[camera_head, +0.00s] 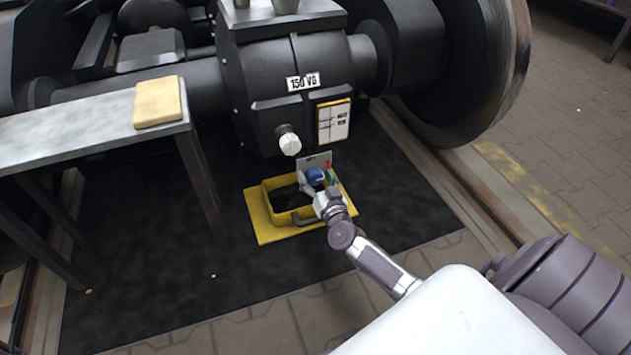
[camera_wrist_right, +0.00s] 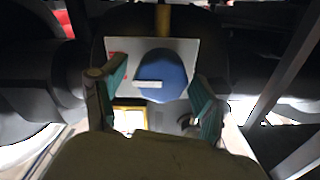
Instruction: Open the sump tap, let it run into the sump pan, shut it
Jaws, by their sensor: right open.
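The sump tap is a blue round knob (camera_head: 315,177) on a pale plate (camera_head: 318,160), low under the black gear housing. In the right wrist view the knob (camera_wrist_right: 165,72) shows a white bar lying about level, with a red mark at the plate's left. My right gripper (camera_head: 317,187) is open at the knob, its fingers (camera_wrist_right: 157,92) on either side of it; I cannot tell whether they touch. The yellow sump pan (camera_head: 265,208), with a dark inside, sits on the floor below, partly hidden by my gripper. I see no flow. My left gripper is not in view.
The black gear housing (camera_head: 290,65) carries a white knob (camera_head: 289,141) and a yellow-framed card (camera_head: 333,121). A grey bench (camera_head: 80,128) with a tan block (camera_head: 157,102) stands left. A large wheel (camera_head: 470,70) is right. The dark mat (camera_head: 170,275) is mostly clear.

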